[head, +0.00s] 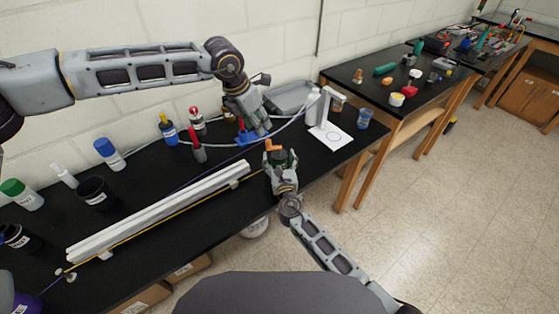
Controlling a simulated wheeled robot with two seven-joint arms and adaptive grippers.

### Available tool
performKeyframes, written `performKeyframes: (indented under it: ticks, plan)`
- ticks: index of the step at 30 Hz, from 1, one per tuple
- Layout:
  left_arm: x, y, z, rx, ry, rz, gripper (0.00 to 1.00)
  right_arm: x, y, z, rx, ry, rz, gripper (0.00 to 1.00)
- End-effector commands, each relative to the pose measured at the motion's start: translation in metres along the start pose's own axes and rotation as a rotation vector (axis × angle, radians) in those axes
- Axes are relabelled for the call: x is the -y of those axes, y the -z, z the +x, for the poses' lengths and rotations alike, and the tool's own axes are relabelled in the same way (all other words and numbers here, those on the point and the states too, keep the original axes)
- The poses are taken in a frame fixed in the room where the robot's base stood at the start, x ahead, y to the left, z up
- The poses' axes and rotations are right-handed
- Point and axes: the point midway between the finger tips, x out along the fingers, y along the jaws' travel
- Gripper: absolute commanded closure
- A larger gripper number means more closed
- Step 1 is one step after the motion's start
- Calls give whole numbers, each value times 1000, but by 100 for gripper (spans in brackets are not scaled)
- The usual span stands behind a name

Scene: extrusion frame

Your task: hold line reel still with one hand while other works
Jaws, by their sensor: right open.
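A pale extrusion frame (165,212) lies diagonally on the black bench. A thin yellow line (150,226) runs along its near side toward my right gripper. A small dark rounded thing, which may be the line reel (283,158), shows at my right gripper (276,157); the fingers partly hide it, and I cannot tell if they touch it. My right gripper is open, with orange at its tip. My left gripper (252,134) points down over the bench beyond the frame's right end, with blue at its tip. Its jaws are too small to read.
Several bottles stand along the wall, including a blue-capped one (109,154) and a green-capped one (21,194). A black cup (95,194) stands behind the frame. A grey tray (290,97), a white stand (330,122) and a clear cup (363,119) occupy the bench's right end.

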Motion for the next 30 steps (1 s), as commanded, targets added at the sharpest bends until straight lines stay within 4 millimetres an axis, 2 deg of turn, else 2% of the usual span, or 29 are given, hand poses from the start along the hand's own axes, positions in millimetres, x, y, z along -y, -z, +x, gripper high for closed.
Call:
performKeyframes:
  ticks: [4, 16, 25, 26, 30]
  plan:
    - [0, 0, 0, 0, 0, 0, 64, 0, 0, 0, 0, 0, 0, 25]
    - [0, 0, 0, 0, 0, 0, 64, 0, 0, 0, 0, 0, 0, 77]
    - [0, 0, 0, 0, 0, 0, 64, 0, 0, 0, -1, 0, 0, 77]
    - [0, 0, 0, 0, 0, 0, 60, 0, 0, 0, -1, 0, 0, 77]
    - [2, -2, 0, 6, 8, -4, 60, 0, 0, 0, -1, 0, 0, 77]
